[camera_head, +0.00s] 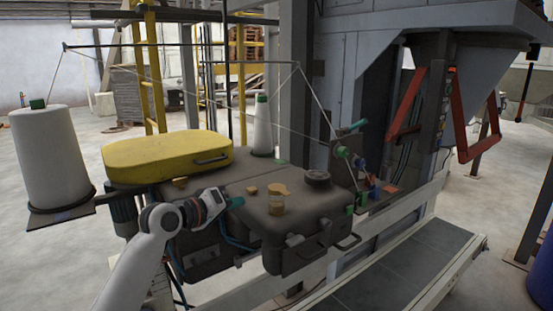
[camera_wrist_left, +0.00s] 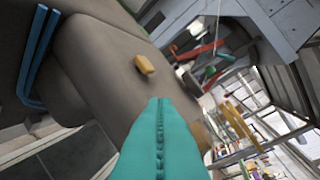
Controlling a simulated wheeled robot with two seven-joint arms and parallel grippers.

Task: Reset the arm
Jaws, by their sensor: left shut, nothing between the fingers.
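My left arm (camera_head: 146,255) comes in from the lower left of the head view. Its left gripper (camera_head: 236,202) has teal fingers and hangs just in front of the dark machine housing (camera_head: 300,206), apart from the things on top. In the left wrist view the teal fingers (camera_wrist_left: 160,108) are pressed together with nothing between them. A small yellow-orange block (camera_wrist_left: 144,64) lies on the grey housing beyond the fingertips. My right arm does not show in either view.
A yellow cover (camera_head: 165,155) sits at the left of the machine. A large white thread spool (camera_head: 50,155) stands far left and a white cone (camera_head: 262,130) behind. A conveyor (camera_head: 400,268) runs at the lower right.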

